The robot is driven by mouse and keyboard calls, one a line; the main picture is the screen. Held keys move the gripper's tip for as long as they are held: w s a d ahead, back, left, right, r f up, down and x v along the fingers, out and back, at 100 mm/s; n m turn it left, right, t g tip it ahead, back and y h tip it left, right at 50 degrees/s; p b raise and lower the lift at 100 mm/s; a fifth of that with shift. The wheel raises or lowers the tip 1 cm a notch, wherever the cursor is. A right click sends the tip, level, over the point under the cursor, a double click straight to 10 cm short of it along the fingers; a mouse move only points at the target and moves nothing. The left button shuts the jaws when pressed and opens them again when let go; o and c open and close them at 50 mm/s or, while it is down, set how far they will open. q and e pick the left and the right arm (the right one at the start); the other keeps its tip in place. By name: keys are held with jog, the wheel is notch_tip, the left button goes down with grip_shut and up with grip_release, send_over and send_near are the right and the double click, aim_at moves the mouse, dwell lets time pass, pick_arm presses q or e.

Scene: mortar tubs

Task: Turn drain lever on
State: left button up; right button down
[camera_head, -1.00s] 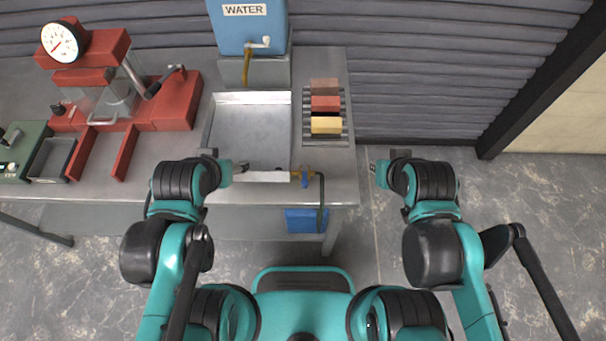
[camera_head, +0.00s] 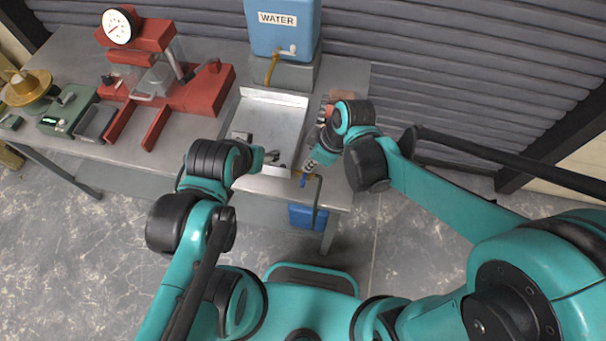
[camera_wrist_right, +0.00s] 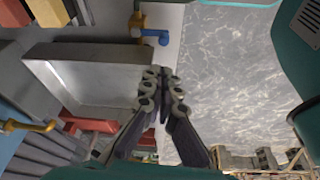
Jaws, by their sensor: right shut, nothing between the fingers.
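The drain lever (camera_head: 303,181) is a small blue handle on a brass valve at the front right corner of the metal tray (camera_head: 299,101). The lever also shows at the top of the right wrist view (camera_wrist_right: 152,37), beside the brass valve (camera_wrist_right: 138,20). My right gripper (camera_head: 308,170) is shut and empty, just above and behind the lever in the head view. In the right wrist view its fingertips (camera_wrist_right: 163,72) are together, with a visible gap to the lever. My left gripper (camera_head: 271,156) hangs over the tray's front left part; its jaws are too small to read.
A blue water tank (camera_head: 283,30) with a tap stands behind the tray. A red press (camera_head: 190,89) with a gauge stands to the left. Bricks on a rack (camera_head: 340,95) are partly hidden by my right arm. A blue bucket (camera_head: 308,216) sits below the drain pipe (camera_head: 317,198).

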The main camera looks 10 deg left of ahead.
jog(key=shift+a+f, duration=0.1)
jog(key=shift+a, duration=0.1)
jog(key=b, duration=0.3)
send_near(304, 176)
jog(key=a+f, duration=0.1)
jog(key=s+a+f, duration=0.1)
jog(key=a+f, duration=0.1)
jog(key=s+a+f, duration=0.1)
jog(key=a, duration=0.1)
jog(key=shift+f, duration=0.4)
jog(key=shift+n, duration=0.3)
